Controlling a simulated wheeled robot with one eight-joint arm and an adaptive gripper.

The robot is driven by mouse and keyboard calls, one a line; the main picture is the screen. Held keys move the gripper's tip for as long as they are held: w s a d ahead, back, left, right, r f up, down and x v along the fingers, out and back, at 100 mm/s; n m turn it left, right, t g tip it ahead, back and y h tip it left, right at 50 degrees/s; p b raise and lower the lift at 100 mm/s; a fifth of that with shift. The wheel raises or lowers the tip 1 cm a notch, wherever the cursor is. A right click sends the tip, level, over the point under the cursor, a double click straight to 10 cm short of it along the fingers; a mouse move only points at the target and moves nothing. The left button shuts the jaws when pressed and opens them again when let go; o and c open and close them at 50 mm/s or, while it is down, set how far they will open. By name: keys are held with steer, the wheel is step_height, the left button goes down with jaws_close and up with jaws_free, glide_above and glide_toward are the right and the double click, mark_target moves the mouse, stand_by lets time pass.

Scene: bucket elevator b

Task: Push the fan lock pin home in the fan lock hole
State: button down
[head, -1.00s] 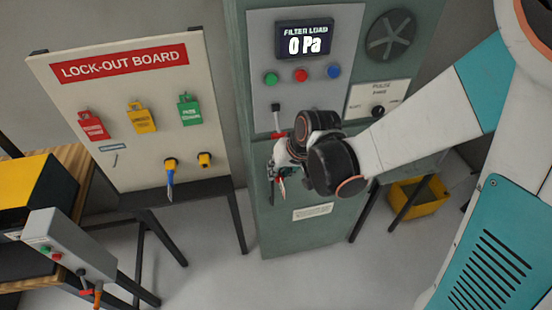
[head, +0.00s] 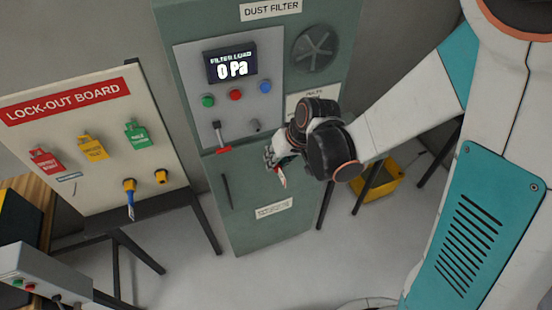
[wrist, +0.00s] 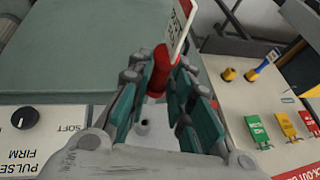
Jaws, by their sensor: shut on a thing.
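The fan lock pin is a red pin (wrist: 160,72) with a white tag (wrist: 181,24) in the wrist view. My gripper (wrist: 160,90) is shut on it, with fingers on both sides. The tag (head: 282,178) hangs below the fingers there. A small dark round hole (wrist: 144,123) shows between the fingers in the wrist view; I cannot tell if it is the fan lock hole. The pin appears to be out of any hole.
The lock-out board (head: 70,160) with coloured tags stands at the left. A yellow bin (head: 378,188) is on the floor at the right. The floor before the cabinet is clear.

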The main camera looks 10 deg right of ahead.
mark_target(267, 147)
steer(key=shift+w+a+b, duration=0.25)
steer(key=shift+w, duration=0.65)
steer(key=shift+w+a+b, duration=0.2)
steer(key=shift+w+a, duration=0.1)
steer(key=shift+w, duration=0.65)
steer(key=shift+w+a+b, duration=0.25)
steer(key=shift+w, duration=0.65)
steer(key=shift+b, duration=0.6)
steer(key=shift+w+a+b, duration=0.15)
steer(key=shift+w+a, duration=0.05)
steer(key=shift+w, duration=0.5)
steer(key=shift+w+a+b, duration=0.2)
steer(key=shift+w, duration=0.5)
steer(key=shift+w+a+b, duration=0.15)
steer(key=shift+w+a, duration=0.05)
steer(key=shift+w, duration=0.5)
steer(key=c, duration=1.4)
jaws_free()
steer(key=shift+o, duration=0.2)
steer(key=v, duration=1.2)
steer(key=shift+a, duration=0.15)
steer(key=shift+s+r, duration=0.1)
